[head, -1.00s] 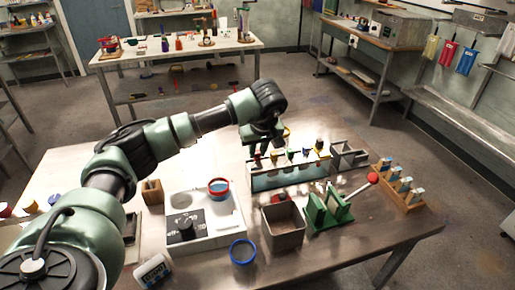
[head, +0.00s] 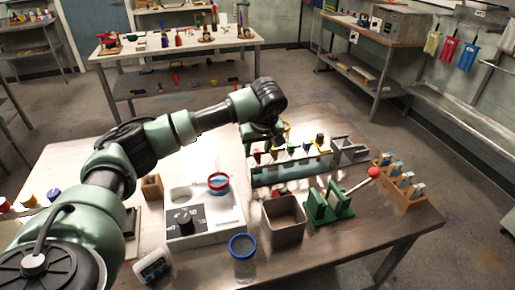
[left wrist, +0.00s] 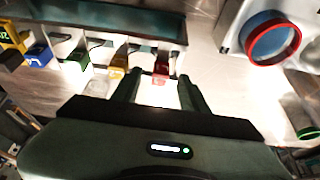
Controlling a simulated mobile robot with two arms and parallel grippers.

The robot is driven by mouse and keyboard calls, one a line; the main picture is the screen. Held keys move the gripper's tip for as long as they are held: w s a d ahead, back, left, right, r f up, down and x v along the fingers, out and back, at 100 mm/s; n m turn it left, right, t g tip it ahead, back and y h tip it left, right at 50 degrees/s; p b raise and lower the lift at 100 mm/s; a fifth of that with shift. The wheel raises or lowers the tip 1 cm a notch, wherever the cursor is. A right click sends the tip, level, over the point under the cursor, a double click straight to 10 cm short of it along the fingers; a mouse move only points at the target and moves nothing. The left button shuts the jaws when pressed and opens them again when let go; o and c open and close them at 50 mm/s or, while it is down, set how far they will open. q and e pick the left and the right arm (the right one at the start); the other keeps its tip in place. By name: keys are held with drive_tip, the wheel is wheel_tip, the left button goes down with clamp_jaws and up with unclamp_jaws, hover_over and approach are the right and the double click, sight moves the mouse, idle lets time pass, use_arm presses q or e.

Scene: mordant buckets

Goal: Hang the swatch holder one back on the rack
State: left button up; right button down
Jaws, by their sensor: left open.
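A long glass-sided rack (head: 268,178) stands on the near table. Several holders with coloured tops hang along it, including a green one (head: 290,150) and a blue one (head: 306,148). In the left wrist view the rack (left wrist: 120,22) crosses the top, with yellow, blue, green (left wrist: 76,62) and red tags on its near side. My left gripper (left wrist: 160,88) is open, its fingertips close to the red tag (left wrist: 161,68), which shows between them. In the head view the left gripper (head: 277,142) is over the rack's left end. I cannot tell which holder is one. My right gripper is out of view.
A white hotplate unit (head: 205,228) with a red-rimmed cup (head: 218,182) stands left of the rack. A grey bin (head: 284,216), a green stand (head: 326,206), a blue-rimmed cup (head: 242,246) and a timer (head: 153,265) are in front. A wooden block rack (head: 412,204) stands right.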

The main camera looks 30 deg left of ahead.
use_arm(q)
drive_tip(key=b+v, duration=0.2)
drive_tip(key=v, duration=0.5)
drive_tip(key=shift+r, duration=0.35)
drive_tip(key=shift+s+d, duration=0.1)
drive_tip(key=shift+f, duration=0.1)
